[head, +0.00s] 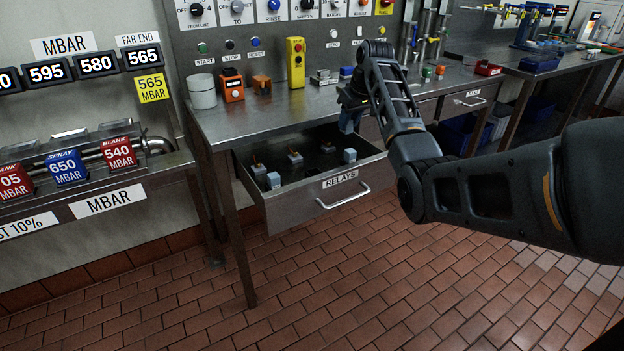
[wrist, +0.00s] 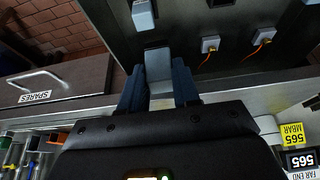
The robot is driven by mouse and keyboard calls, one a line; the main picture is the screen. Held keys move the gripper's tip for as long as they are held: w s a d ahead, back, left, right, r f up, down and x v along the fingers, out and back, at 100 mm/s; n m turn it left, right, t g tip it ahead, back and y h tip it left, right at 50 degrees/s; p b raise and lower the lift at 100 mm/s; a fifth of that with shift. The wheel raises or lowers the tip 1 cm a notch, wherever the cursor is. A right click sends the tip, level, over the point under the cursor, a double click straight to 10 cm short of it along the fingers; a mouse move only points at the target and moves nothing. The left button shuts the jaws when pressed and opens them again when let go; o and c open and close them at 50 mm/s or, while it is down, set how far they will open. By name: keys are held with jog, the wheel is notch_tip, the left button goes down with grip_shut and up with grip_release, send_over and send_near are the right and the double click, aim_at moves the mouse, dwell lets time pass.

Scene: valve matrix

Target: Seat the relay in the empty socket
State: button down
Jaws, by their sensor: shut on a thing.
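My gripper (wrist: 159,88) is shut on a grey-blue block-shaped relay (wrist: 158,62), held between its two dark blue fingers. In the head view my gripper (head: 350,120) points down over the back right corner of the open drawer marked RELAYS (head: 283,213). The held relay cannot be told apart from the fingers there. Another relay (head: 349,155) stands in the drawer below the gripper; a further one (head: 273,180) is at the front left. Two pieces with orange wires (head: 258,168) (head: 295,158) stand in the back row. I cannot make out an empty socket clearly.
The steel worktop (head: 240,118) lies just above the drawer's back. It bears a white pot (head: 202,92), an orange button box (head: 232,89) and a yellow pendant (head: 295,62). A closed drawer marked SPARES (wrist: 60,82) is beside the open one. The tiled floor (head: 330,270) in front is clear.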

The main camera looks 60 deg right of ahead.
jog(key=w+a+f, duration=0.2)
jog(key=a, duration=0.1)
jog(key=w+a+f, duration=0.1)
jog(key=a+f, duration=0.1)
jog(key=a, duration=0.1)
jog(key=w+a+f+p, duration=0.1)
jog(key=w+a+f, duration=0.1)
jog(key=a, duration=0.1)
jog(key=shift+w+a+f, duration=0.25)
jog(key=shift+w+f, duration=0.05)
jog(key=shift+w, duration=0.05)
jog(key=shift+s+a+f, duration=0.1)
jog(key=shift+a+f, duration=0.05)
jog(key=shift+f, duration=1.05)
jog(key=shift+s+a+f, duration=0.1)
jog(key=shift+f, duration=1.05)
jog(key=c, duration=1.2)
grip_release()
jog(key=shift+o, duration=0.7)
jog(key=shift+w+f, duration=0.1)
jog(key=shift+f, duration=0.05)
jog(key=o, duration=0.3)
jog(key=shift+d+r, duration=0.1)
jog(key=shift+r, duration=0.15)
jog(key=shift+w+r, duration=0.1)
